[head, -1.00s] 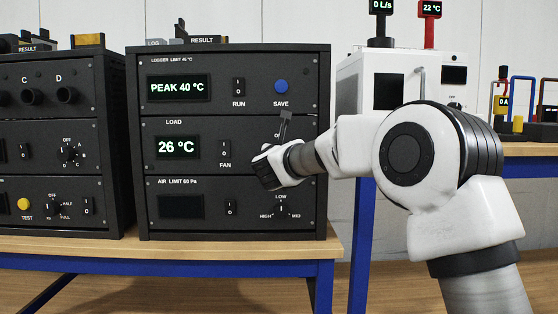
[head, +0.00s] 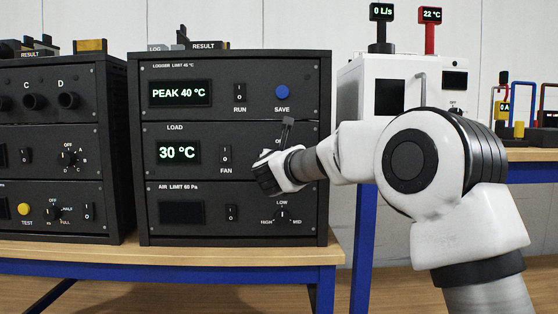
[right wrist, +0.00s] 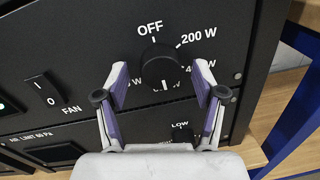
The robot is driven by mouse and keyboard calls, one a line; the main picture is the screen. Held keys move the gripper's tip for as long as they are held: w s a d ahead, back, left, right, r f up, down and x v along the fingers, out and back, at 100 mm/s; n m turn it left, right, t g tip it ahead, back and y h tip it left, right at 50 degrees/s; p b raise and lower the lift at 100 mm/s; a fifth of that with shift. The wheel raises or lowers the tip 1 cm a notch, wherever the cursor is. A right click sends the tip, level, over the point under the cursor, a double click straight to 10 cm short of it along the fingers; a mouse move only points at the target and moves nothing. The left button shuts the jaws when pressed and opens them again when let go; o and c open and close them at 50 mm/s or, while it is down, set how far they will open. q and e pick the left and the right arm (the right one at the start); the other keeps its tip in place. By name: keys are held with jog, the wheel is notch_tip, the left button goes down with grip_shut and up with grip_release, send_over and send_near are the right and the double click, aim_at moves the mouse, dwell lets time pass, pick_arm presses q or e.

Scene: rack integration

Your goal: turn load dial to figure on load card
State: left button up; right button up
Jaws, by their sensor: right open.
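The load dial (right wrist: 160,66) is a round black knob on the LOAD panel, below OFF and beside 200 W in the right wrist view. A white mark shows at its lower edge; the labels there are partly hidden. My right gripper (right wrist: 161,82) is open, one finger on each side of the dial; I cannot tell whether they touch it. In the head view the gripper and arm hide the dial. The LOAD display (head: 179,153) reads 30 °C. I cannot make out a load card. My left gripper is not in view.
The FAN switch (right wrist: 46,92) is left of the dial and the LOW-labelled knob (right wrist: 182,134) is below it. The logger panel above has a blue SAVE button (head: 282,92) and a PEAK 40 °C display (head: 180,93). A white unit (head: 350,85) stands behind my right arm.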

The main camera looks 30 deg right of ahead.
jog(key=v, duration=1.1)
jog(key=shift+s+a, duration=0.2)
jog(key=shift+s, duration=0.15)
